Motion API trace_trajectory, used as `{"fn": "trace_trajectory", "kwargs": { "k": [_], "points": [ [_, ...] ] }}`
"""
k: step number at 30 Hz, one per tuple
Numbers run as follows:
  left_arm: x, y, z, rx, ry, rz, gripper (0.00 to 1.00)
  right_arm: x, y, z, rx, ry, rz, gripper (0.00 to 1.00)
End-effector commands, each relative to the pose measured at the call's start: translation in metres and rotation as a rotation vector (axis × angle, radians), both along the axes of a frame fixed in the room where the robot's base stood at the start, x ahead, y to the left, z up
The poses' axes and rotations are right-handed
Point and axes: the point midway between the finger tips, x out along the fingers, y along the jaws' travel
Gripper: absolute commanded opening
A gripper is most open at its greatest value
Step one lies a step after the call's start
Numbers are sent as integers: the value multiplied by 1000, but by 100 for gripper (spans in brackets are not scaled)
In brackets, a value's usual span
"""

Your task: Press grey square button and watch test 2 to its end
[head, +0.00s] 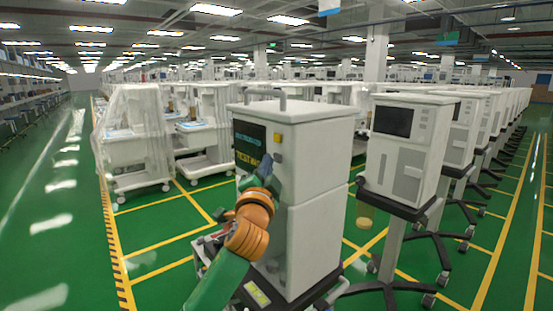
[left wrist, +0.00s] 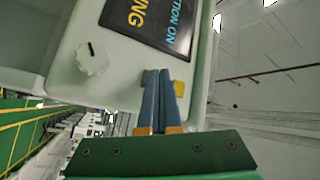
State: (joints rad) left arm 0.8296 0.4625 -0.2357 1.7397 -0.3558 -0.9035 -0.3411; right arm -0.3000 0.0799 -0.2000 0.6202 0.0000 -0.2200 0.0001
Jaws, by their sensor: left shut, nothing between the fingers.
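The white machine (head: 308,140) stands upright on a dark wheeled base. Its dark screen (head: 250,146) shows blue text over yellow text reading "TESTING". In the left wrist view the screen (left wrist: 160,22) is turned sideways and partly cut off. A yellow square (head: 277,137) sits right of the screen; it also shows in the left wrist view (left wrist: 180,88). My left gripper (head: 267,164) is shut and empty, its tips at the front panel just below the yellow square. I cannot clearly make out the grey button; the fingertips (left wrist: 158,72) may cover it. My right gripper is out of view.
A white dial (left wrist: 92,59) sticks out of the panel near my fingers. Another machine on a stand (head: 403,150) is close on the right. Plastic-covered carts (head: 135,140) stand at the left. Green floor (head: 60,220) is clear at the left.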

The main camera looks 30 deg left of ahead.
Motion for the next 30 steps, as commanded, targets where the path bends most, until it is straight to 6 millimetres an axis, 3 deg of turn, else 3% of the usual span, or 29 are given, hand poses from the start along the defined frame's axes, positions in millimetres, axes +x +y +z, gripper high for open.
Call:
{"fn": "trace_trajectory", "kwargs": {
  "k": [12, 30],
  "points": [
    [-5, 2, 0, 1, 0, 2, 0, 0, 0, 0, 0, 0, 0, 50],
    [-50, 21, 0, 1, 1, 1, 0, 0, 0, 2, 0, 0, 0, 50]
  ]
}}
